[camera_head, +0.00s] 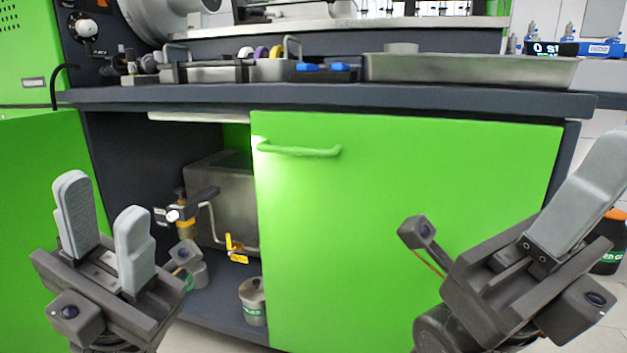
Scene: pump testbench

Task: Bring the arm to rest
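My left gripper (103,198) is at the lower left, in front of the open cabinet. Its two grey fingers stand apart and point up, with nothing between them. My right gripper (598,160) is at the lower right, in front of the green cabinet door. One long grey finger shows, pointing up and to the right; the other cannot be made out. I see no object held in it.
The dark bench top (320,97) carries a metal tray (470,70) and a tool holder (210,73). The green door (400,230) has a handle (300,150). Left of it, the open cabinet holds a metal tank (228,190), yellow-handled valve (236,248) and small canister (252,302).

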